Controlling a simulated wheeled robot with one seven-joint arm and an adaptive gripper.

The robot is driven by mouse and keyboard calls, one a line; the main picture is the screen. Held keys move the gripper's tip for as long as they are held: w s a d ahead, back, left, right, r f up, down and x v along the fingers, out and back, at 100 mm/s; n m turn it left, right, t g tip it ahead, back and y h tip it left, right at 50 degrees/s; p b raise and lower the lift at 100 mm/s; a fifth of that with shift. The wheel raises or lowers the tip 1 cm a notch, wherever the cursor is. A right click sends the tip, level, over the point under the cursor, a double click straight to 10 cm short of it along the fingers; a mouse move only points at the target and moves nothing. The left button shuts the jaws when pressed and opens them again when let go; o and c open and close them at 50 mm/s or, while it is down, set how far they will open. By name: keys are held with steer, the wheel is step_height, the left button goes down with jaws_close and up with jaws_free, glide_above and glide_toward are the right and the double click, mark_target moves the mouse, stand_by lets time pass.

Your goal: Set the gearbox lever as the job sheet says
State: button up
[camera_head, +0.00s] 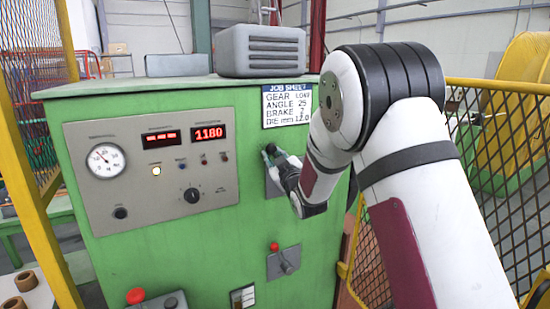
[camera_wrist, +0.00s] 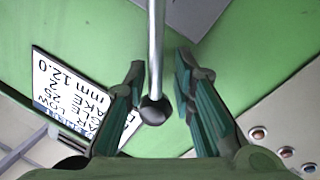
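The job sheet (camera_head: 288,105) is a white panel with a blue header on the green cabinet. It reads gear LOW, as far as the small print shows, angle 25, brake 2, die 12.0 mm. It also shows upside down in the wrist view (camera_wrist: 72,88). A lever with a black ball knob (camera_wrist: 155,110) on a metal rod comes down from the top of the wrist view. My gripper (camera_wrist: 160,95) is open, one finger on each side of the knob, with gaps visible. In the head view my gripper (camera_head: 276,160) covers most of this lever and its grey plate.
A second lever with a red knob (camera_head: 274,247) sits on a plate below. The gauge panel (camera_head: 150,170) is to the left, its display showing 1180. A red button (camera_head: 136,296) is at lower left. A yellow mesh fence (camera_head: 500,140) stands close on the right.

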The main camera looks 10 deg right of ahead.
steer(key=shift+d, duration=0.1)
steer(key=shift+s+f, duration=0.1)
steer(key=shift+s, duration=0.2)
steer(key=s+d+f, duration=0.1)
steer(key=s, duration=1)
steer(key=shift+d, duration=0.3)
steer(key=shift+s, duration=0.1)
steer(key=s+d+r+m+g+h, duration=0.2)
steer(key=s+g, duration=0.1)
steer(key=s, duration=0.3)
steer(key=s+d+r+m+g+h, duration=0.1)
steer(key=s+r+m+g, duration=0.15)
steer(key=s, duration=0.45)
steer(key=s+f+m+g, duration=0.3)
steer(key=s+g, duration=0.5)
steer(key=s, duration=1.7)
steer(key=shift+a, duration=0.2)
